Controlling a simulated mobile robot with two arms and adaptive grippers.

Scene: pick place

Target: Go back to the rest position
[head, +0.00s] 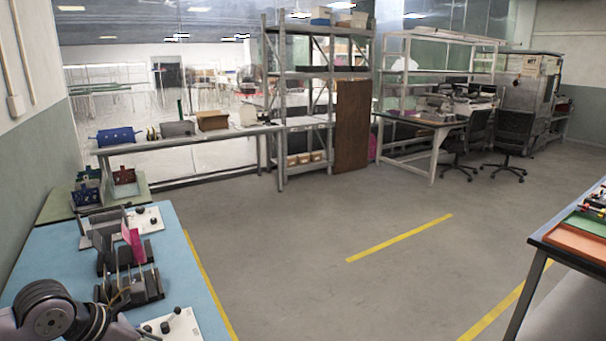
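Part of my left arm shows at the bottom left of the head view, over a light blue table (185,262). It is a dark round joint with a pale link. I see no gripper fingers at its end. My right arm and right gripper are out of the frame. On the blue table stand dark slotted holders (128,287), with a pink piece (133,240) upright by the farther one. White plates with black knobs lie near them, one farther back (147,221) and one in front (178,328).
A green-topped table (58,208) with bins adjoins the blue table. A workbench (570,240) with an orange tray (577,241) stands at the right edge. Shelving (318,75) and office chairs (512,140) are at the back. The grey floor between, with yellow lines (400,237), is clear.

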